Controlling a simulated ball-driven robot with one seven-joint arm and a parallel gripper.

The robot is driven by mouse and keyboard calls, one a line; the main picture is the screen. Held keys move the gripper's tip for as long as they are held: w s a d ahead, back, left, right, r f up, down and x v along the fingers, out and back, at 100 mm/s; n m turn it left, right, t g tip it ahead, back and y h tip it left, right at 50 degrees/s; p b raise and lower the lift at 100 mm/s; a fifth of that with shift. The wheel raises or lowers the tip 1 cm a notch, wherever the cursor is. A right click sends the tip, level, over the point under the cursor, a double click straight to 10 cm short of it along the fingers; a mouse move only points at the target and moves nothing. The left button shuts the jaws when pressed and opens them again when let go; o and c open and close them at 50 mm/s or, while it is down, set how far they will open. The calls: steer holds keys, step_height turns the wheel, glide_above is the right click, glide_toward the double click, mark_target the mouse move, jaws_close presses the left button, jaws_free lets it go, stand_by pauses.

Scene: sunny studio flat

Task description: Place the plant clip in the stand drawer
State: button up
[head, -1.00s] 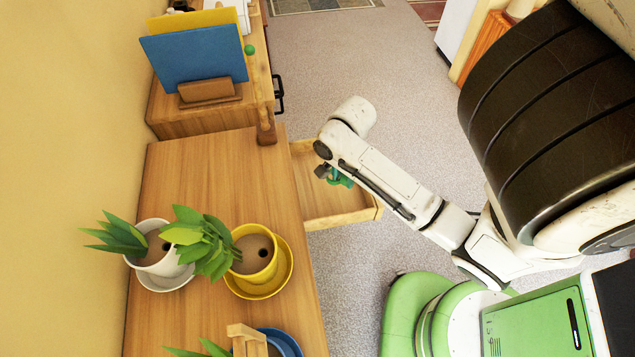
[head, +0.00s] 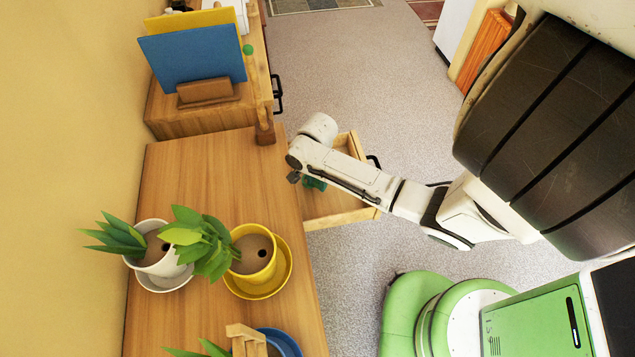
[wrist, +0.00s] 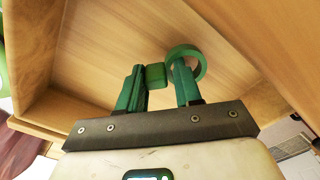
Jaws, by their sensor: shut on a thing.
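The plant clip is green, with a small block and a ring (wrist: 200,53), and shows between the fingers in the wrist view. My gripper (wrist: 158,80) has green fingers and is shut on the clip's block. In the head view my gripper (head: 314,183) is over the inner part of the open drawer, close to the stand's edge; the clip cannot be told apart from the fingers there. The stand drawer (head: 335,205) is pulled out from the wooden stand (head: 195,160). Its bare wooden floor and side walls (wrist: 35,60) surround the clip in the wrist view. I cannot tell whether the clip touches the floor.
A yellow pot (head: 258,262) and a white pot (head: 158,255) with plants stand on the stand top, with a blue pot (head: 283,343) nearer. A blue board (head: 193,60) stands in a holder at the back. Carpet (head: 370,60) lies clear beyond the drawer.

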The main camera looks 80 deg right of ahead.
mark_target(318, 181)
steer(key=shift+f, duration=0.75)
steer(key=shift+f, duration=0.15)
steer(key=o, duration=1)
step_height(318, 181, up, 12)
steer(key=shift+r+p, duration=0.2)
steer(key=shift+p, duration=0.15)
steer(key=shift+s, duration=0.1)
